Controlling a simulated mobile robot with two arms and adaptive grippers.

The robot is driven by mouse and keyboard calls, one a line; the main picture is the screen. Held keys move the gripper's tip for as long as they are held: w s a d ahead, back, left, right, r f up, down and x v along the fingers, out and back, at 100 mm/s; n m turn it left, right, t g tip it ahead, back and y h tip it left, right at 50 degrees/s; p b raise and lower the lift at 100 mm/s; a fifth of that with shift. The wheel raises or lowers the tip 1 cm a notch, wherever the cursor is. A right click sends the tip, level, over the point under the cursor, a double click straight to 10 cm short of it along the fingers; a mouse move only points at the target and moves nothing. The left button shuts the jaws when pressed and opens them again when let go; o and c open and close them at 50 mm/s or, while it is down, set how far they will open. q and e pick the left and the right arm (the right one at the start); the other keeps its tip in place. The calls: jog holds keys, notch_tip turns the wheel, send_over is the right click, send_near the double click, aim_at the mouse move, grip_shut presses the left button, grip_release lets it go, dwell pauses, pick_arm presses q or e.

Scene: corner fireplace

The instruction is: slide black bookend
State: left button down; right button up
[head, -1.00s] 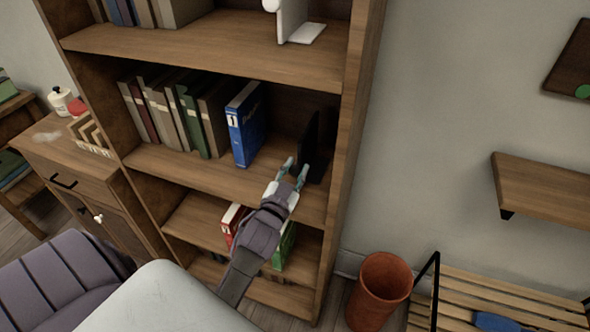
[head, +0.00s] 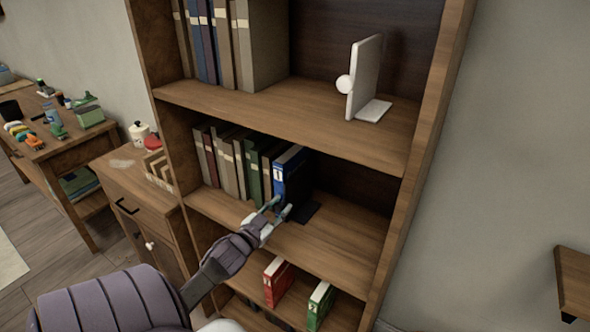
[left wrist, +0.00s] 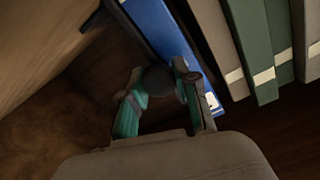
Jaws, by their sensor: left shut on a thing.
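The black bookend (head: 308,213) stands on the middle shelf (head: 345,232) of the bookcase, just right of the blue binder (head: 289,172). Its flat foot shows on the shelf; its upright is dark and hard to make out. My left gripper (head: 282,207) reaches in from the front and is shut on the bookend. In the left wrist view a dark round knob (left wrist: 157,80) sits between the fingers, beside the blue binder (left wrist: 165,35). Whether bookend and binder touch is unclear. My right gripper is not in view.
Brown and green books (head: 228,160) stand in a row left of the binder. The shelf is bare to the right, up to the side panel. A white bookend (head: 364,80) stands on the shelf above. Red (head: 278,281) and green (head: 320,304) binders stand below.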

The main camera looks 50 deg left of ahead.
pick_arm(q)
jog(key=shift+s+a, duration=0.1)
jog(key=shift+a, duration=0.4)
jog(key=c, duration=0.8)
grip_release()
jog(key=v, duration=1.2)
jog(key=shift+d+r, duration=0.1)
